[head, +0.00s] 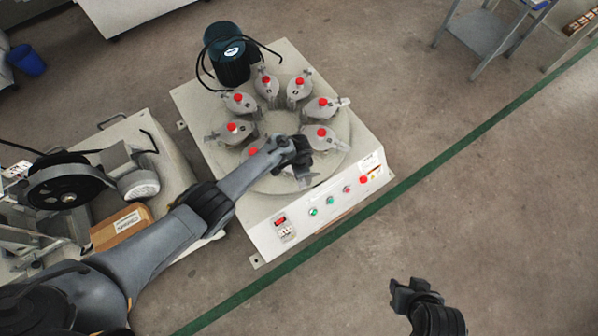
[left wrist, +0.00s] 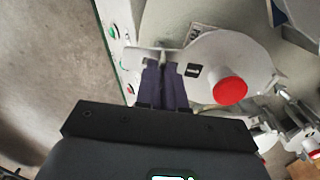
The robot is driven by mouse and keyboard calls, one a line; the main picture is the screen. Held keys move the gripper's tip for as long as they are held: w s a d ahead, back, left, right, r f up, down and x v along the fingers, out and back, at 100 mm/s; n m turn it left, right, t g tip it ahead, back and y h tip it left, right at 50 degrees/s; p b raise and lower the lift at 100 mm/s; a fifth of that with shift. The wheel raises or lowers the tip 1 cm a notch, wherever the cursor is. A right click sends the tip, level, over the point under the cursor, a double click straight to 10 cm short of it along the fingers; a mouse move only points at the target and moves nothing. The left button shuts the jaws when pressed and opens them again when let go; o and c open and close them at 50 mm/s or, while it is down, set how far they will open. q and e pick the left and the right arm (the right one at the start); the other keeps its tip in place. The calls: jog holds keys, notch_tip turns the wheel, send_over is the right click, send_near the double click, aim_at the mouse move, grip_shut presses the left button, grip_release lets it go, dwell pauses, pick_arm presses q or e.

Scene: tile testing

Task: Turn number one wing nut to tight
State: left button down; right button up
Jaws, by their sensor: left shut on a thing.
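The tile-testing machine (head: 262,222) carries a round turntable with several grey holders, each with a red knob. My left gripper (head: 304,160) is over the near right part of the turntable and hides part of a holder there. In the left wrist view my left gripper (left wrist: 165,72) is shut on a grey wing nut (left wrist: 142,53) at the edge of a holder (left wrist: 225,52) with a red knob (left wrist: 230,91). A small dark label on that holder is too small to read. My right gripper (head: 405,287) is over bare floor, away from the machine; its finger gap is unclear.
A dark motor (head: 229,53) with cables stands at the machine's back left corner. The front panel has coloured buttons (head: 330,201). Another machine with a black wheel (head: 68,187) and a cardboard box (head: 121,226) are at left.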

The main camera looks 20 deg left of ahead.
dwell(0.4)
pick_arm(q)
jog(key=c, duration=1.2)
grip_release()
jog(key=shift+c, duration=0.2)
jog(key=shift+r, duration=0.1)
jog(key=shift+r+p, duration=0.25)
jog(key=shift+p, duration=0.05)
notch_tip(320, 180, up, 10)
jog(key=p, duration=0.7)
jog(key=shift+s, duration=0.1)
